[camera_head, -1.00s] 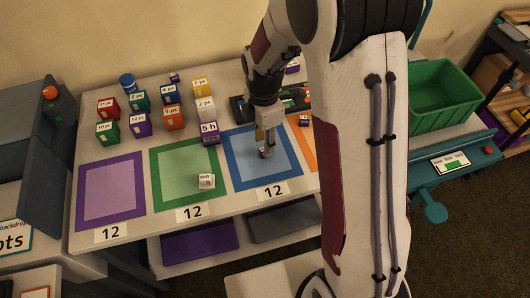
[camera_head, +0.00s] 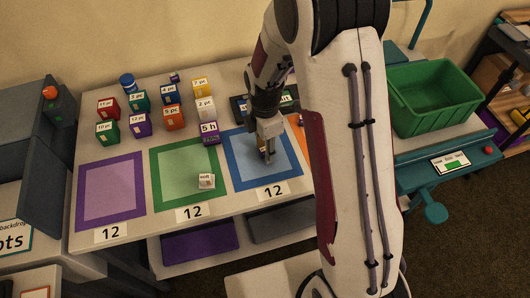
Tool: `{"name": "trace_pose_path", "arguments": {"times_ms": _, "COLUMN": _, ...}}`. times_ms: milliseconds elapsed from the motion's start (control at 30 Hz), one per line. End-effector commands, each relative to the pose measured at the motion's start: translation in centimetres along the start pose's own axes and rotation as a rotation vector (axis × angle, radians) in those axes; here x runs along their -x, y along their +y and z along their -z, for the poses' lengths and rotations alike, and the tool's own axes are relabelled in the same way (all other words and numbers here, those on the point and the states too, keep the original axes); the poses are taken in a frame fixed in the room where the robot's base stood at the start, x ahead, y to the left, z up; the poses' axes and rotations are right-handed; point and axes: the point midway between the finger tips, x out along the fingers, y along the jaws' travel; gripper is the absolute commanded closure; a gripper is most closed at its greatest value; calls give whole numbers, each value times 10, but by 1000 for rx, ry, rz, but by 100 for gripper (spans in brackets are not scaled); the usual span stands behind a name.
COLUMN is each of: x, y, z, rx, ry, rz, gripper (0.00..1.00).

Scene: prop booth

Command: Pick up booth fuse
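My gripper (camera_head: 267,157) points down low over the blue-bordered square (camera_head: 237,180) on the table. A small dark purple object with a light patch (camera_head: 262,153) shows at its fingertips, largely hidden by the fingers. I cannot tell whether the fingers touch it or how far they are closed. No item is clearly readable as the booth fuse.
A purple-bordered square (camera_head: 110,215) lies empty at left. A green bin (camera_head: 432,100) stands at right. My arm hides the table's right part.

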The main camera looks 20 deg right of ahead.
Motion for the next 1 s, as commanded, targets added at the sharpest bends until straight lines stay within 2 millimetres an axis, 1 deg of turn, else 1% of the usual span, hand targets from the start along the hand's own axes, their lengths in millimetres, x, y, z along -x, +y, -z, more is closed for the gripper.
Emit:
{"name": "trace_pose_path", "arguments": {"times_ms": 167, "x": 0, "y": 0, "z": 0, "rx": 0, "ry": 0, "rz": 0, "gripper": 69}}
{"name": "trace_pose_path", "arguments": {"times_ms": 200, "x": 0, "y": 0, "z": 0, "rx": 0, "ry": 0, "rz": 0, "gripper": 79}}
{"name": "trace_pose_path", "arguments": {"times_ms": 267, "x": 0, "y": 0, "z": 0, "rx": 0, "ry": 0, "rz": 0, "gripper": 95}}
{"name": "trace_pose_path", "arguments": {"times_ms": 300, "x": 0, "y": 0, "z": 0, "rx": 0, "ry": 0, "rz": 0, "gripper": 100}}
{"name": "trace_pose_path", "arguments": {"times_ms": 733, "x": 2, "y": 0, "z": 0, "rx": 0, "ry": 0, "rz": -1, "gripper": 100}}
{"name": "trace_pose_path", "arguments": {"times_ms": 867, "x": 7, "y": 1, "z": 0, "rx": 0, "ry": 0, "rz": -2, "gripper": 100}}
{"name": "trace_pose_path", "arguments": {"times_ms": 1000, "x": 19, "y": 1, "z": 0, "rx": 0, "ry": 0, "rz": -2, "gripper": 100}}
